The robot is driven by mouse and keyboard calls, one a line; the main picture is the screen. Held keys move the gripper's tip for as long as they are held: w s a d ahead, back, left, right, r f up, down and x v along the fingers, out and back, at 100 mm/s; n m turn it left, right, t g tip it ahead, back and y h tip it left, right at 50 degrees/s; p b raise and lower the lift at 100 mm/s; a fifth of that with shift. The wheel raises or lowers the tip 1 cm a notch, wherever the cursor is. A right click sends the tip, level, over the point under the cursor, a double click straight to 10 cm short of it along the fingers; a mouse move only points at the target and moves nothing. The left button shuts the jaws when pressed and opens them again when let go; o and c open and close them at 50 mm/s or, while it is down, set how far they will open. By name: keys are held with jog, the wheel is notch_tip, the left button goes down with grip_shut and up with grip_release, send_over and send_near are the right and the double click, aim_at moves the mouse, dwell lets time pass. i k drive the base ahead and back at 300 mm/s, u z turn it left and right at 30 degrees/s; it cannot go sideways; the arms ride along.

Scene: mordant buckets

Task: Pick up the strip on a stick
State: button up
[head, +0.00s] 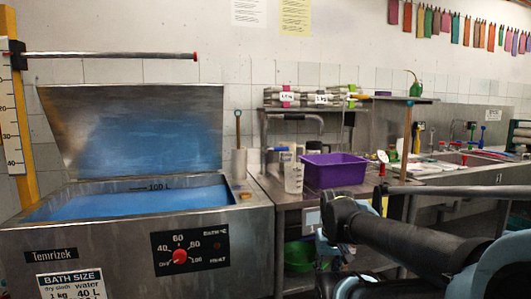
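I cannot tell for certain which thing is the strip on a stick. A thin stick with a blue ringed top (238,116) stands upright at the back, by a pale cylinder (239,163) just right of the vat. A taller brown stick with a blue tip (406,142) stands upright at the right of the metal bench. My black arm (405,238) reaches in from the lower right, in front of the bench. No gripper fingers can be made out, and nothing is seen held.
A steel vat (245,222) of blue liquid with a raised lid fills the left. A purple tub (333,171) and measuring jug (293,177) stand on the bench. A grey rod (110,55) juts from the yellow post (20,140). Another rod (460,190) crosses at right.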

aim_at(238, 117)
jog(key=z, duration=2.8)
jog(key=k, duration=1.15)
jog(key=u, duration=2.2)
